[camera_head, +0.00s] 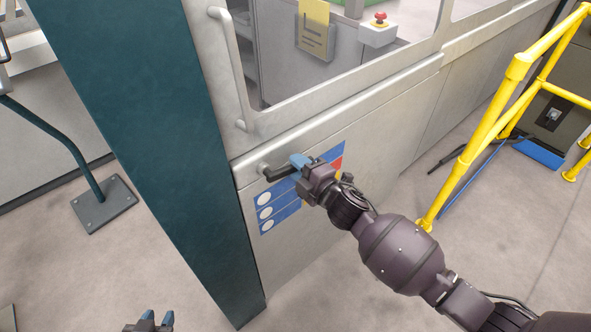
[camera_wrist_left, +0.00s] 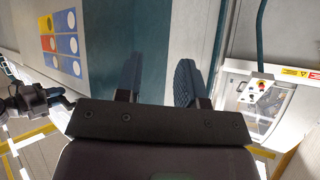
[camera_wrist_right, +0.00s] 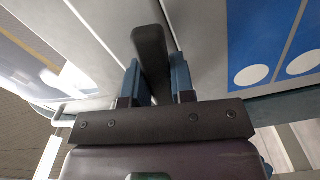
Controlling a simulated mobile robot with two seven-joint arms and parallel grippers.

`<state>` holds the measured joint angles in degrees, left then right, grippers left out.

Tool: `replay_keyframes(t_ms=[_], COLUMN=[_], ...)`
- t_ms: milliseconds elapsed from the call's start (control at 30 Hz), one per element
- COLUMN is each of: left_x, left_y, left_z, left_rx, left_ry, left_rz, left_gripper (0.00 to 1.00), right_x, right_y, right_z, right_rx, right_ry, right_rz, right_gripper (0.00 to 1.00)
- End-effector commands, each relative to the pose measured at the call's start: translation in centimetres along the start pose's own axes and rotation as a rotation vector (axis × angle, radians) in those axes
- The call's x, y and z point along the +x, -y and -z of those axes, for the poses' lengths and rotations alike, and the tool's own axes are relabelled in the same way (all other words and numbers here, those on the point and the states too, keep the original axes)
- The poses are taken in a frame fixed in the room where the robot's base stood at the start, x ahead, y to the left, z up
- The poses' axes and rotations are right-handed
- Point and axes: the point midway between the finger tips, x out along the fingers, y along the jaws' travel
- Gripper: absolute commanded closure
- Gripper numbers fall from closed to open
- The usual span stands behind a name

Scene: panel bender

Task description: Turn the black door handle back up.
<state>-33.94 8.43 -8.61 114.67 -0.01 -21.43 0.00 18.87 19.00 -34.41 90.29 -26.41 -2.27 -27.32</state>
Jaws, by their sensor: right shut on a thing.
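The black door handle (camera_head: 284,171) is on the grey machine panel in the head view, just below the window frame. It lies roughly level, tilted a little, from its round pivot at the left to my gripper at the right. My right gripper (camera_head: 301,161) is shut on its free end. In the right wrist view the handle (camera_wrist_right: 150,50) shows between the two blue fingers (camera_wrist_right: 155,82). My left gripper (camera_head: 155,318) is low at the bottom edge of the head view, apart from the handle. In the left wrist view its fingers (camera_wrist_left: 160,82) are spread and empty.
A dark teal column (camera_head: 150,130) stands just left of the handle. A blue sign with white circles (camera_head: 285,205) is on the panel below it. A grey vertical grab bar (camera_head: 232,70) is above. Yellow railing (camera_head: 480,135) stands at the right. The floor between is mostly clear.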

Motion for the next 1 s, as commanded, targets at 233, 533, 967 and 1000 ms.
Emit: replay_keyframes(t_ms=[233, 533, 967, 1000], left_x=[-0.8, -1.0, -0.7, -0.7], left_y=[0.1, 0.1, 0.1, 0.1], left_z=[-0.3, 0.7, 1.4, 1.4], left_rx=[-0.006, -0.008, -0.006, -0.006], left_ry=[0.012, 0.001, -0.012, -0.012], left_rz=[0.005, 0.005, 0.003, 0.003], left_gripper=[0.64, 0.64, 0.64, 0.64], right_x=[0.0, 0.0, 0.0, 0.0], right_y=[-1.2, -1.6, -1.7, -1.7], right_z=[0.1, 0.2, 0.2, 0.2], right_rx=[-0.146, -0.223, -0.238, -0.238], right_ry=[0.001, 0.001, 0.0, 0.0], right_rz=[0.0, 0.001, 0.0, 0.0], right_gripper=[1.0, 1.0, 1.0, 0.73])
